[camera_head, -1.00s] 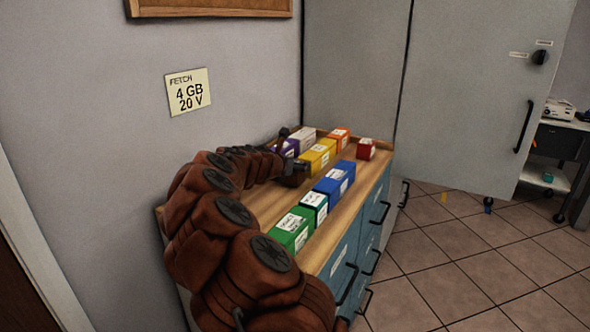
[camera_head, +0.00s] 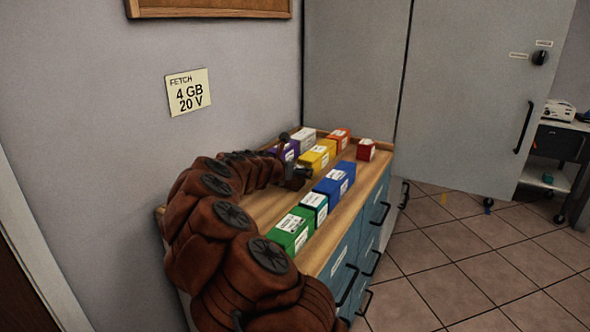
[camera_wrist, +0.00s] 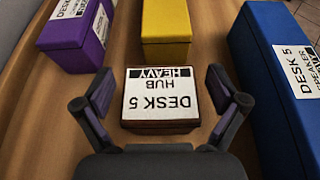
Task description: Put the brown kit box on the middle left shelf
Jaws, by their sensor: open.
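The brown kit box (camera_wrist: 160,126), dark reddish-brown at its sides, stands on the wooden counter top in the wrist view. A white label reading "DESK 5 HUB" with "HEAVY" on black covers most of its top. My gripper (camera_wrist: 160,84) is open, with one finger on each side of the box; I cannot tell whether they touch it. In the head view my gripper (camera_head: 298,172) is low over the counter and my arm hides the box. No middle left shelf can be made out.
The counter (camera_head: 258,208) also bears purple (camera_wrist: 77,35), yellow (camera_wrist: 166,28), blue (camera_wrist: 275,75), green (camera_head: 290,232) and red (camera_head: 366,150) boxes. Purple and blue flank my gripper; yellow is beyond. A grey cabinet (camera_head: 465,90) stands behind, and the tiled floor at right is mostly clear.

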